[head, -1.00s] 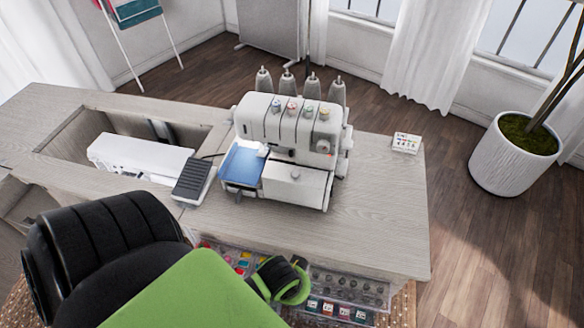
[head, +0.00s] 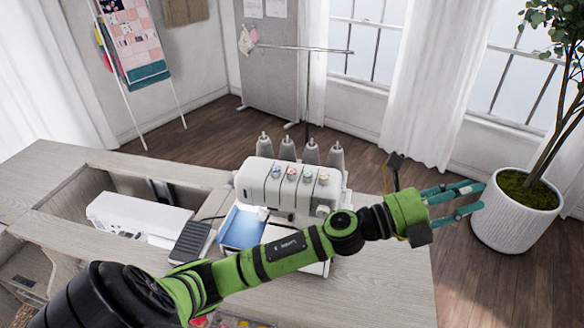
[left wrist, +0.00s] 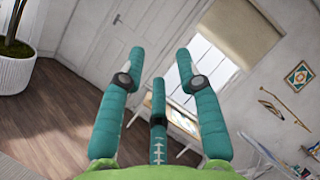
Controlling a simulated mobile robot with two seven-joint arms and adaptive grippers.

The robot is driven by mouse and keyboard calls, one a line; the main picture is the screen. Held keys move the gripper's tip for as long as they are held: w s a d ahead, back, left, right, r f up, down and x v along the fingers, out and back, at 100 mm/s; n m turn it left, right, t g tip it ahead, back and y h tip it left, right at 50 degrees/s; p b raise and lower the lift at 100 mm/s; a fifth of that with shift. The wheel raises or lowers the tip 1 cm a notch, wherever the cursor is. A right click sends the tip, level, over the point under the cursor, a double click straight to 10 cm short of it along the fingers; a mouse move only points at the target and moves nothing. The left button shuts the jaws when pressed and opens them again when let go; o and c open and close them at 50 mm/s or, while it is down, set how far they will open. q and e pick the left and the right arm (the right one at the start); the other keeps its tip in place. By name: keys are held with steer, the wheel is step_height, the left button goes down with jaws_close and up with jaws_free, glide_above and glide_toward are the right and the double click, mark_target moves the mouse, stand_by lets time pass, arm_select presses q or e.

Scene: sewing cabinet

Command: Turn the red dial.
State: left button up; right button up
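The white sewing machine (head: 262,178) stands on the cabinet top in the head view. Small coloured dials sit in a row along its upper front; the red dial (head: 292,173) is second from the left. My right gripper is not in view.
A black foot pedal (head: 190,242) lies left of the machine on the cabinet top (head: 75,190). A white machine (head: 140,217) sits in the cabinet's recess. Thread spool cones (head: 288,149) rise behind the dials. A potted plant (head: 515,215) stands near my left gripper.

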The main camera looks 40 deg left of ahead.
arm_select(q)
steer(key=d+f+m+g+h, duration=0.1)
steer(key=d+m+g+h, duration=0.1)
steer(key=m+g, duration=0.75)
steer(key=m+g+y, duration=0.7)
steer(key=m+y, duration=0.1)
steer(key=y, duration=0.8)
glide_above(292, 171)
step_height(292, 171, down, 2)
steer(key=shift+d+f+n+t, duration=0.1)
steer(key=shift+d+n+t, duration=0.05)
steer(key=shift+n+t, duration=0.1)
steer(key=shift+s+a+f+y, duration=0.1)
steer(key=shift+a+y, duration=0.15)
steer(key=shift+y, duration=0.05)
step_height(292, 171, down, 6)
steer(key=shift+r+p, duration=0.15)
steer(key=shift+p, duration=0.85)
steer(key=shift+d+f, duration=0.1)
steer(key=shift+f, duration=0.45)
jaws_close()
